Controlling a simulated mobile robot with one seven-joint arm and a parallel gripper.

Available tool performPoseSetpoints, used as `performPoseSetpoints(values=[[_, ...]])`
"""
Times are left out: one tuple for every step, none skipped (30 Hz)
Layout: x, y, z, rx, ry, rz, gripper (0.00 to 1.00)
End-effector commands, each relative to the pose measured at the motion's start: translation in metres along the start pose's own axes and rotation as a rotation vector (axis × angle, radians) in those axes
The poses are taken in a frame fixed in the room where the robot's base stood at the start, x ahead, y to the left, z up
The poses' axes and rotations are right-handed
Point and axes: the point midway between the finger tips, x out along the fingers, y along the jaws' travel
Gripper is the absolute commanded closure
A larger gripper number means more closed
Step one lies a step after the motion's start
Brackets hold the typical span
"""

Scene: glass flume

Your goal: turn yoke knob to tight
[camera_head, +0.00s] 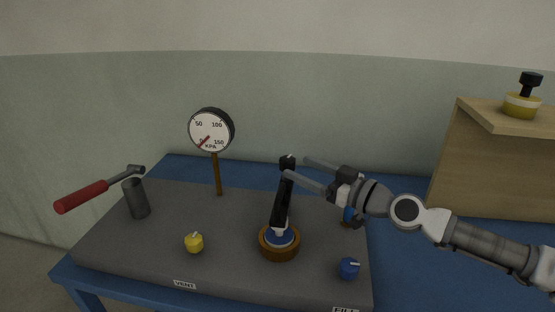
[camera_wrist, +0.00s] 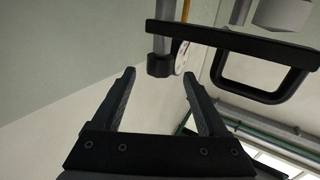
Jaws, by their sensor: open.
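The yoke (camera_head: 281,203) is a black upright frame over a valve with a blue and white body in a round wooden base (camera_head: 279,251). Its dark knob (camera_head: 287,161) is at the top. In the wrist view the yoke (camera_wrist: 235,42) crosses the upper right, and the dark knob (camera_wrist: 160,67) on a grey shaft shows ahead, roughly between the fingertips. My gripper (camera_head: 296,167) comes from the right at the height of the knob, with its fingers apart. In the wrist view my gripper (camera_wrist: 159,77) is open and holds nothing. I cannot tell whether a finger touches the knob.
A pressure gauge (camera_head: 211,130) stands behind the grey panel (camera_head: 150,250). A yellow knob (camera_head: 194,243), a blue knob (camera_head: 349,268) and a red-handled tool (camera_head: 82,196) by a dark cup (camera_head: 136,198) are around. A wooden box (camera_head: 495,165) stands right.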

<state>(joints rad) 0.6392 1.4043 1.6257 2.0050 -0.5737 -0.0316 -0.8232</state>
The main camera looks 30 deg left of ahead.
Motion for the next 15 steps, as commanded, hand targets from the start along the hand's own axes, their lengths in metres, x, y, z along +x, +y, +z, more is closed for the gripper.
performPoseSetpoints(values=[[0.011,-0.001,0.001,-0.002,-0.001,-0.002,0.23],[0.016,-0.001,0.001,-0.002,-0.001,-0.002,0.23],[0.024,-0.002,0.001,-0.002,-0.002,-0.003,0.23],[0.029,-0.001,0.001,-0.001,-0.001,-0.002,0.23],[0.034,-0.001,0.001,0.000,-0.001,-0.003,0.23],[0.041,-0.001,0.001,0.000,-0.001,-0.002,0.23],[0.046,-0.001,0.001,0.000,0.000,-0.002,0.23],[0.050,-0.001,0.001,-0.001,-0.001,-0.002,0.23],[0.056,-0.001,0.001,-0.001,-0.001,-0.002,0.23],[0.060,-0.001,0.001,-0.001,-0.001,-0.001,0.23],[0.063,-0.001,0.001,-0.001,-0.001,-0.001,0.23],[0.068,-0.001,0.001,-0.001,-0.001,-0.001,0.23],[0.070,0.000,0.001,0.000,-0.001,-0.001,0.23],[0.073,0.000,0.001,0.000,-0.001,-0.001,0.23],[0.076,-0.001,0.001,0.000,-0.001,-0.001,0.23]])
